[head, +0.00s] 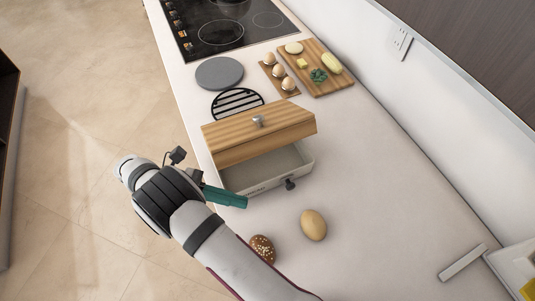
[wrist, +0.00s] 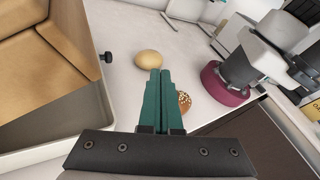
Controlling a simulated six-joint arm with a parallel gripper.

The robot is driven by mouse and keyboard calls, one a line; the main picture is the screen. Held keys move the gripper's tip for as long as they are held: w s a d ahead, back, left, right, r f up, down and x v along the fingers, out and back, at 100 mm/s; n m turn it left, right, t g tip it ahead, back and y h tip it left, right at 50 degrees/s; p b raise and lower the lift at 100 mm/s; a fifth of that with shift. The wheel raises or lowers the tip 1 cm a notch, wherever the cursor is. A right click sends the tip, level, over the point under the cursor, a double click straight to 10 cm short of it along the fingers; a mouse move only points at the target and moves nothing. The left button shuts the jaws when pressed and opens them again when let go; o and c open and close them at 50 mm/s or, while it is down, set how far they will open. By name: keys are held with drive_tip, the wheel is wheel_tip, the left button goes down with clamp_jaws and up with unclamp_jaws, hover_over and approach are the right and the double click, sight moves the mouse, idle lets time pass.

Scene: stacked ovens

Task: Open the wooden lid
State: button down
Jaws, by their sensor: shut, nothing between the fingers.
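The wooden lid (head: 235,132) sits on a white box (head: 245,187) on the counter. It is tilted, raised at the side nearer me, and leaves a gap that shows the grey inside of the box. A small metal knob (head: 257,121) is on the lid. In the wrist view the lid (wrist: 40,60) fills the upper left above the box (wrist: 70,130). My gripper (head: 245,203) is shut and empty, with its teal fingers beside the box's near-left corner. Its fingertips (wrist: 160,73) point past the box in the wrist view. Contact with the box cannot be told.
A potato-like roll (head: 313,225) and a seeded bun (head: 262,248) lie on the counter near my arm. A black rack (head: 237,102), a grey round plate (head: 220,73), an egg holder (head: 280,77) and a cutting board (head: 318,81) stand beyond the box. Counter right of the box is clear.

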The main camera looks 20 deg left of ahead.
sight(256, 141)
drive_tip(key=w+n+t, duration=0.1)
drive_tip(key=n+t, duration=0.2)
drive_tip(key=t, duration=0.1)
drive_tip(key=w+a+n+t+y, duration=0.1)
drive_tip(key=n+t, duration=0.3)
drive_tip(key=w+a+f+n+t, duration=0.1)
drive_tip(key=n+t, duration=0.2)
drive_tip(key=t, duration=0.1)
drive_tip(key=shift+w+a+n+t+y, duration=0.15)
drive_tip(key=shift+w+n+t+y, duration=0.15)
drive_tip(key=shift+w+n, duration=0.1)
drive_tip(key=x, duration=1)
drive_tip(key=shift+a+t, duration=0.3)
drive_tip(key=shift+w+r, duration=0.1)
drive_tip(key=shift+w, duration=0.05)
drive_tip(key=r+n, duration=0.1)
drive_tip(key=w+a+r+n+y, duration=0.1)
drive_tip(key=r+n, duration=0.1)
drive_tip(key=w+a+r+n, duration=0.1)
drive_tip(key=r, duration=0.1)
drive_tip(key=shift+w+a+n+y, duration=0.1)
drive_tip(key=shift+n+y, duration=0.2)
drive_tip(key=shift+n, duration=0.1)
drive_tip(key=shift+f, duration=0.1)
